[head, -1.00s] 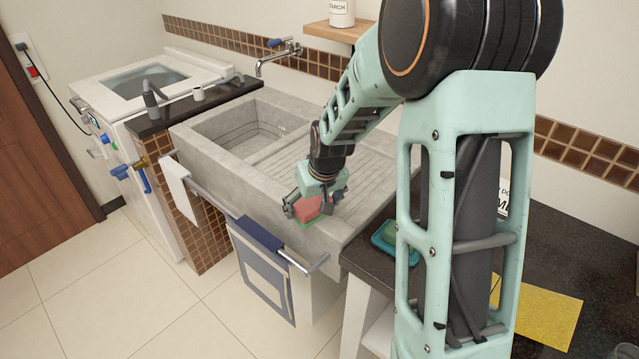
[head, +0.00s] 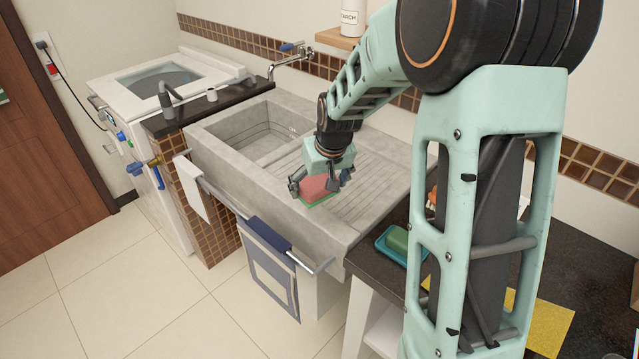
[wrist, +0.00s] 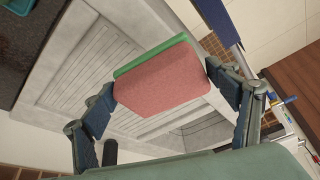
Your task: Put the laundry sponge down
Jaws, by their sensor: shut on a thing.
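The laundry sponge (head: 318,188) is a block with a pink body and a thin green layer. My gripper (head: 320,186) is shut on it, and it hangs over the front part of the concrete laundry sink (head: 217,158), by the ribbed washboard slope. In the wrist view the sponge (wrist: 163,88) sits between the two fingers of my gripper (wrist: 160,90), pink face towards the camera and green layer on the far side. The washboard (wrist: 85,70) shows behind it. I cannot tell whether the sponge touches the sink.
A teal dish with a green bar (head: 392,243) stands on the dark counter (head: 590,250) to the right, near a yellow cloth (head: 540,325). A rail with towels (head: 270,268) runs along the sink front. A tap (head: 293,52) is at the back.

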